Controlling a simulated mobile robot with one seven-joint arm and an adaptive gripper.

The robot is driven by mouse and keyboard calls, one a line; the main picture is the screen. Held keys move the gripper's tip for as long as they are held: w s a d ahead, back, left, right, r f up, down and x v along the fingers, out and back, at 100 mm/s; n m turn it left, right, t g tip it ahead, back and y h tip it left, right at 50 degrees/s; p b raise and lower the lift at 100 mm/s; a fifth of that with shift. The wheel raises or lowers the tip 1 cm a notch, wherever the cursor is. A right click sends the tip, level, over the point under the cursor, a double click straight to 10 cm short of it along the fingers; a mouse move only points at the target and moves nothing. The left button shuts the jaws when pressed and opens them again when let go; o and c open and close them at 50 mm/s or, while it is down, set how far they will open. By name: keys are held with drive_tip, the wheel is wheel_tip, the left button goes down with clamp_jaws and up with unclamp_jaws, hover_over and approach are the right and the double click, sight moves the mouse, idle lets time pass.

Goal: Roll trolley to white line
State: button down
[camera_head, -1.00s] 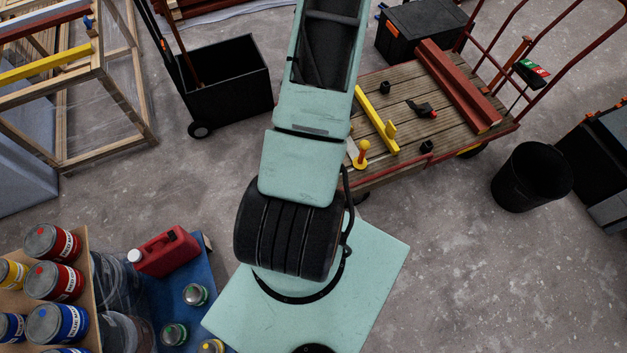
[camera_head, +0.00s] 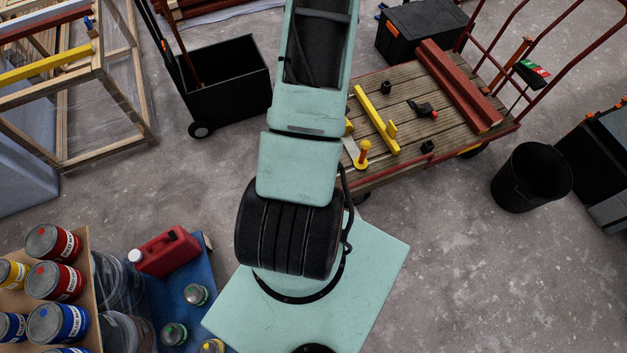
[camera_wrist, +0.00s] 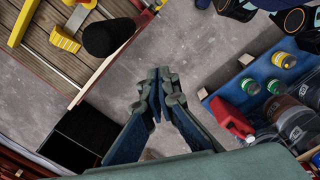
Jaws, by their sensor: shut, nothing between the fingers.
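The trolley (camera_head: 375,95) is a low cart with a plank deck, a red frame and tall red rails, at the upper right in the head view. In the wrist view its deck (camera_wrist: 38,45) fills the upper left. My gripper (camera_wrist: 158,74) shows only in the wrist view, with its fingers together and empty over bare floor. It appears apart from the trolley, to the right of its edge in that view. My arm hides part of the trolley's left side in the head view. I cannot make out a white line on the floor.
The deck carries a red beam (camera_head: 458,85), a yellow batten (camera_head: 376,120) and small tools. A black bin (camera_head: 532,177) stands right of the trolley, a black box cart (camera_head: 228,82) to its left. Paint cans and a red canister (camera_head: 166,251) stand lower left. The lower-right floor is clear.

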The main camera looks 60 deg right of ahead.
wheel_tip(320, 180, up, 8)
drive_tip(key=p, duration=0.1)
idle(0.5)
idle(0.4)
